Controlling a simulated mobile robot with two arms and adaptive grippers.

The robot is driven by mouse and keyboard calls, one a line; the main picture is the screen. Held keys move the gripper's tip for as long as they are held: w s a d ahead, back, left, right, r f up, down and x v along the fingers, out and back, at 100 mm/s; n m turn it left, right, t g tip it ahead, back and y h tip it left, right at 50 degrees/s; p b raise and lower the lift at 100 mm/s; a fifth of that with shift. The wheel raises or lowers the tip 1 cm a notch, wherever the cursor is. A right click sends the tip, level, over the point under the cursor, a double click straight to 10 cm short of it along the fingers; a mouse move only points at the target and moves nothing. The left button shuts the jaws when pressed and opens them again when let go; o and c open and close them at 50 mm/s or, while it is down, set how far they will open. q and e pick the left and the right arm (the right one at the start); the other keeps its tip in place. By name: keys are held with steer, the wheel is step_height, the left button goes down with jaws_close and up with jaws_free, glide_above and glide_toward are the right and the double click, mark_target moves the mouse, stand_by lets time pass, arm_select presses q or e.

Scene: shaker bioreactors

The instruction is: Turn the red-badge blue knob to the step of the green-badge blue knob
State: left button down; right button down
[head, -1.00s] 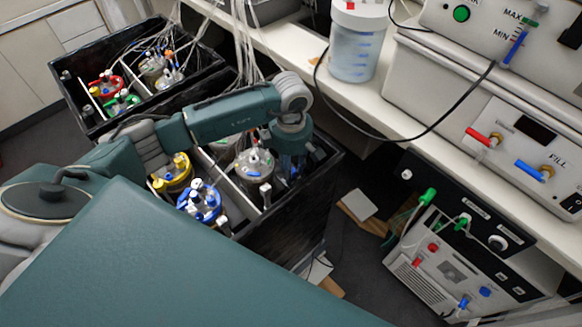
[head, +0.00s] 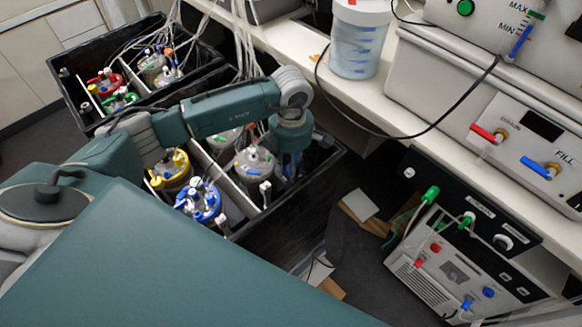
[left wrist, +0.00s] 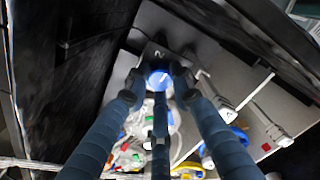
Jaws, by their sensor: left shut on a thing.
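My left gripper (head: 290,170) reaches down into the far right end of the near black crate in the head view. In the left wrist view the left gripper (left wrist: 157,88) has its blue fingers closed around a round blue knob (left wrist: 159,78) with a white mark on top. The knob sits on a grey panel (left wrist: 185,62) beside a figure 2. I cannot make out a red or green badge by it. The knob is hidden by my arm in the head view. I cannot identify a second matching knob. My right gripper is not in view.
The near black crate (head: 290,222) holds vessels with yellow (head: 169,168) and blue (head: 202,203) rings. Another black crate (head: 75,108) stands behind. A bench (head: 400,118) with instruments runs along the right. Tubes hang above the near crate.

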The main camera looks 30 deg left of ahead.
arm_select(q)
steer(key=n+b, duration=0.1)
steer(key=n, duration=0.3)
steer(key=shift+w, duration=0.1)
steer(key=shift+r+n, duration=0.1)
steer(key=shift+n, duration=1.4)
steer(key=c, duration=1.5)
jaws_free()
step_height(320, 180, up, 12)
